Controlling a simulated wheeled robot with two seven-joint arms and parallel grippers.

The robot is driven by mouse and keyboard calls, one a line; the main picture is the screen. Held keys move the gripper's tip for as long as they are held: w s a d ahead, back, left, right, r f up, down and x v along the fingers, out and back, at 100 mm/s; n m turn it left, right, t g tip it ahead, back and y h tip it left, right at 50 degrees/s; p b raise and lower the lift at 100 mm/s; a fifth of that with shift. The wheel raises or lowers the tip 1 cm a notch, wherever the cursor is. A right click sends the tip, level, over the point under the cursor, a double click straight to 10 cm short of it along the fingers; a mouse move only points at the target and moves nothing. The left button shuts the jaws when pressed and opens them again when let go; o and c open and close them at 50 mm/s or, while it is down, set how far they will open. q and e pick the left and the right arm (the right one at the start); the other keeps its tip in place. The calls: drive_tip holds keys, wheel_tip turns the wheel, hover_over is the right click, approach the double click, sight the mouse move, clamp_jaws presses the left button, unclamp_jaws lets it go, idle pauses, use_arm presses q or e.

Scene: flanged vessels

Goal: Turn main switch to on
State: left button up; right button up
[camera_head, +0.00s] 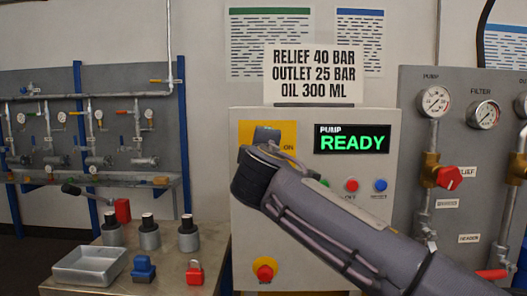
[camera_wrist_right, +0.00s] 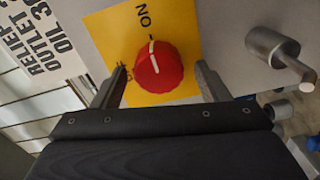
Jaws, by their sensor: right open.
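The main switch is a round red knob (camera_wrist_right: 160,72) on a yellow plate (camera_wrist_right: 108,28) in the right wrist view. A white line on the knob points up in that view, toward the ON lettering. My right gripper (camera_wrist_right: 162,68) is open, with one finger on each side of the knob; I cannot tell whether they touch it. The left finger covers part of the other lettering. In the head view the yellow plate (camera_head: 246,130) is at the control box's upper left, and my right wrist hides the knob. My left gripper is not in view.
The control box (camera_head: 245,215) has a display (camera_head: 352,139) reading PUMP READY, a red button (camera_head: 351,185), a blue button (camera_head: 380,185) and a lower red stop button (camera_head: 265,271). A bench at left holds a metal tray (camera_head: 90,266), several cylinders and a red padlock (camera_head: 195,275).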

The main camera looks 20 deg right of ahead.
drive_tip(key=shift+s, duration=0.1)
drive_tip(key=v, duration=0.7)
drive_tip(key=shift+s, duration=0.3)
drive_tip(key=shift+a, duration=0.15)
